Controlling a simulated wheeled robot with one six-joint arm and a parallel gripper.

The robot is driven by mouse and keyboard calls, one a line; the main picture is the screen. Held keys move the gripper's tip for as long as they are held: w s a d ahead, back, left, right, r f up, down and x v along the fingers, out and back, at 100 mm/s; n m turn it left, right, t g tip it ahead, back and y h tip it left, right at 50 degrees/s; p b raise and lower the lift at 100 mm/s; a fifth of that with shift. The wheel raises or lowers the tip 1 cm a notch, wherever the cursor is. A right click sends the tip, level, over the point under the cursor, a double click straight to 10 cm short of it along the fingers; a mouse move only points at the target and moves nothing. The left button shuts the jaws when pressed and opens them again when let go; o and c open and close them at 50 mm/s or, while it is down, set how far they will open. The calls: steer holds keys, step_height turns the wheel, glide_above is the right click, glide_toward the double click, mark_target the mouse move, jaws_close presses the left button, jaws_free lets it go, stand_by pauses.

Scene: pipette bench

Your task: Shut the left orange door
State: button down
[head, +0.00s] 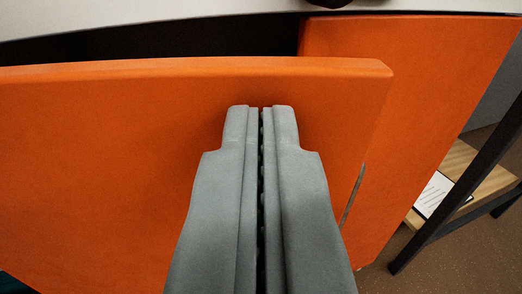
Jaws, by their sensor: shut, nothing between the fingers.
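The left orange door (110,150) fills the left and middle of the head view. It stands partly open: its top edge and right edge stick out toward me, with a dark gap behind its top. My gripper (261,108) is shut and empty, with its fingertips in front of the door's upper right part. They look very near or against the door face; I cannot tell if they touch. A second orange door (430,90) is to the right and farther back. The handle and the lower part of the left door are not clearly seen.
A pale bench top edge (150,18) runs above the doors, with a dark object on it at the top. At the right are a dark metal leg (460,190), a wooden shelf (480,185) with a white paper or card (433,195), and brown floor (450,262).

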steer(key=w+n+y, duration=0.1)
steer(key=w, duration=0.2)
steer(key=w+n+y, duration=0.1)
steer(key=w+y, duration=0.1)
steer(key=w, duration=0.1)
steer(key=w+n+y, duration=0.1)
steer(key=w, duration=0.2)
steer(key=shift+w+a+r+g, duration=0.1)
steer(key=shift+w+a+g, duration=0.1)
steer(key=shift+g, duration=0.1)
steer(key=shift+r, duration=0.1)
steer(key=shift+s+y, duration=0.1)
steer(key=shift+y, duration=0.2)
